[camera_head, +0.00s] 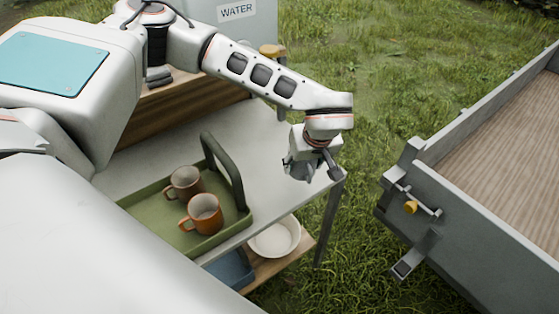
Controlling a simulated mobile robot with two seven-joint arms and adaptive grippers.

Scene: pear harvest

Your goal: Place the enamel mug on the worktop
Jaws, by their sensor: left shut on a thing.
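My left gripper (312,168) is over the right end of the grey worktop (262,160), near its corner. It is shut on a small grey thing (300,168), which seems to be the enamel mug; the fingers and wrist hide much of it. I cannot tell whether its base touches the worktop. A brown mug (184,184) and an orange mug (206,214) stand upright in a green tray (160,234) on the worktop. My right gripper is not in view.
The tray's tall dark green handle (226,170) rises between the mugs and my left gripper. A white bowl (274,238) sits on the lower shelf. A grey trailer (460,215) stands right, across grass. The worktop is bare between tray and gripper.

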